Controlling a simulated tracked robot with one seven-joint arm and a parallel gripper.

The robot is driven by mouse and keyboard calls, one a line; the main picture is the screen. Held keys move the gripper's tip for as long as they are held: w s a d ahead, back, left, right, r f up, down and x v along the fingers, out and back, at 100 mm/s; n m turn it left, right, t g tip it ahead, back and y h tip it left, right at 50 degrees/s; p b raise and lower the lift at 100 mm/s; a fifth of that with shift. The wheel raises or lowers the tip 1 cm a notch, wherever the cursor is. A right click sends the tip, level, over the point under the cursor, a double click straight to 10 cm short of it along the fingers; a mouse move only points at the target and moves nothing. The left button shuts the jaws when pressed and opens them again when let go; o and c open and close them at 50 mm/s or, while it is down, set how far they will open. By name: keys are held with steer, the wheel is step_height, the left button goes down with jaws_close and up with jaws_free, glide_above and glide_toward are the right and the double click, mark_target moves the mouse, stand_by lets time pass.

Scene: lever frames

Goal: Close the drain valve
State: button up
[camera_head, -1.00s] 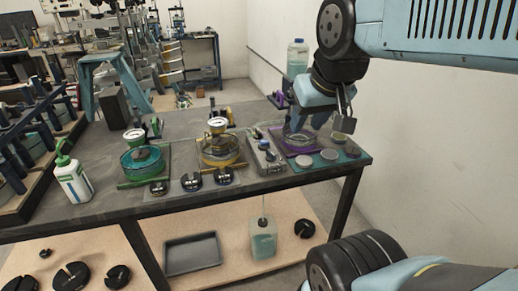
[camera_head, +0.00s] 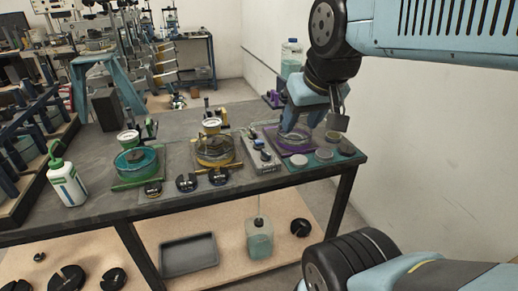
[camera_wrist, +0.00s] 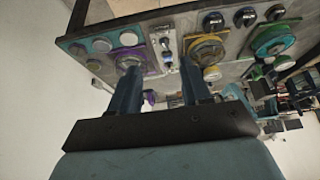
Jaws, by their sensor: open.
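A narrow grey panel (camera_head: 258,158) with small dark and blue fittings stands on the bench between the yellow and purple dishes. It also shows in the wrist view (camera_wrist: 159,35), with a small lever or knob on it. I cannot tell which fitting is the drain valve or how it is set. A clear jar of pale green liquid (camera_head: 259,243) stands below the panel, with a thin line running down to it. My gripper (camera_head: 300,128) is open and empty, over the purple dish area just right of the panel. Its two fingers (camera_wrist: 158,70) are spread apart in the wrist view.
The purple dish (camera_head: 294,139), yellow dish (camera_head: 217,152) and green dish (camera_head: 135,161) stand in a row. Dark round weights (camera_head: 187,183) and grey discs (camera_head: 298,164) line the front. A white bottle (camera_head: 67,187) is left. A wall is close on the right.

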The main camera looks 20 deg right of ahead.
steer(key=shift+o, duration=0.7)
steer(key=shift+w, duration=0.3)
steer(key=shift+o, duration=1.2)
steer(key=w+d+f+m+g+y, duration=0.1)
steer(key=w+m+g, duration=0.2)
steer(key=w+m, duration=0.4)
steer(key=w, duration=0.2)
steer(key=shift+w+d+f+g+y, duration=0.2)
steer(key=shift+w+d+g+y, duration=0.15)
steer(key=shift+w+g+y, duration=0.05)
steer(key=m+g+y, duration=0.2)
steer(key=m+g, duration=0.1)
steer(key=m, duration=0.4)
glide_above(266, 152)
steer(key=d, duration=0.5)
step_height(266, 152, down, 5)
steer(key=w+f+m, duration=0.1)
steer(key=shift+y, duration=0.3)
steer(key=x, duration=1.3)
steer(key=shift+w+d+f, duration=0.2)
steer(key=shift+w+f, duration=0.05)
steer(key=shift+f, duration=0.15)
steer(key=c, duration=1.1)
